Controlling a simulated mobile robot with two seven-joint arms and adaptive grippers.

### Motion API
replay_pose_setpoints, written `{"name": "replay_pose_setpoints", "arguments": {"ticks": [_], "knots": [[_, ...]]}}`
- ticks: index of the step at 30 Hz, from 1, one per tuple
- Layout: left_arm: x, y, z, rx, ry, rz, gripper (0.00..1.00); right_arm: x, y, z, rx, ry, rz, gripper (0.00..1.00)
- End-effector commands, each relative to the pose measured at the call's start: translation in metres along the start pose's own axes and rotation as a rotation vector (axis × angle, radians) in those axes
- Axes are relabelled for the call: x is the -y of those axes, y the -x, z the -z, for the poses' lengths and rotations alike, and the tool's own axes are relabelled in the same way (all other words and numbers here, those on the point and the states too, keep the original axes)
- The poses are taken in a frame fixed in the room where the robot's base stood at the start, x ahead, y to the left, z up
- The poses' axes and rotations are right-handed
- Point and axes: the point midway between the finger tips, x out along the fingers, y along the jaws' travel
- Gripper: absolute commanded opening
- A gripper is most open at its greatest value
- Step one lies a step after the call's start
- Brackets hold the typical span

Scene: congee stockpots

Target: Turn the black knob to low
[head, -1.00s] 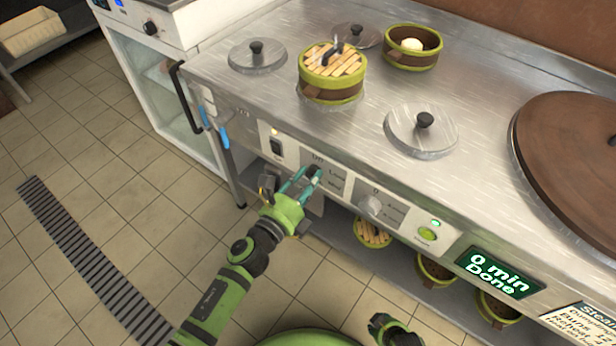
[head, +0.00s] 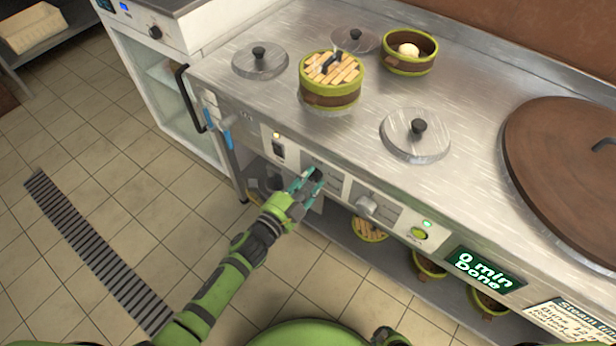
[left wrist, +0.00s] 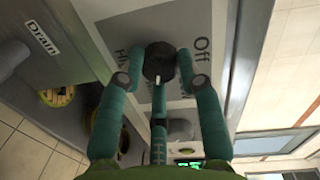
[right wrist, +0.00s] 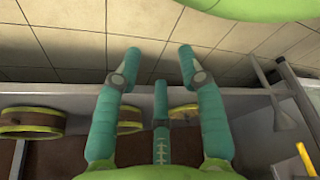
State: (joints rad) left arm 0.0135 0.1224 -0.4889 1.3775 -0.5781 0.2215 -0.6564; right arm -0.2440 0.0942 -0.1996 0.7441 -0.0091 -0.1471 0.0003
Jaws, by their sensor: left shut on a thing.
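The black knob (left wrist: 158,62) is on the grey control panel, between the "Off" label and a partly hidden label starting "Hi" in the left wrist view. A white mark shows on its lower edge there. In the head view the fingers largely hide the knob and its labels. My left gripper (head: 309,181) reaches the panel from the front. In the left wrist view (left wrist: 160,58) its teal fingers are shut on the knob, one on each side. My right gripper (right wrist: 159,50) is open and empty, its fingers apart above the floor tiles.
A second, grey knob (head: 366,205) and a green button (head: 419,233) are to the right on the same panel. A black switch (head: 279,151) is to the left. Steamer baskets (head: 370,229) stand on the shelf below. A display (head: 484,271) reads "0 min Done".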

Motion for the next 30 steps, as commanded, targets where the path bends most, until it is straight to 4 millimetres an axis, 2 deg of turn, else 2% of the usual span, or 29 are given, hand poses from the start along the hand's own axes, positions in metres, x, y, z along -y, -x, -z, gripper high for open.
{"name": "replay_pose_setpoints", "arguments": {"ticks": [11,18,30], "knots": [[0.003,0.0,0.001,-0.023,0.359,-0.013,0.03,0.003,0.019,-0.029,0.078,-0.004,0.005,0.4],[0.003,-0.001,-0.001,-0.036,0.57,-0.02,0.03,0.01,0.029,-0.058,0.138,-0.009,0.014,0.4],[0.002,-0.001,-0.001,-0.051,0.808,-0.029,0.03,0.018,0.034,-0.065,0.161,-0.015,0.023,0.4]]}}
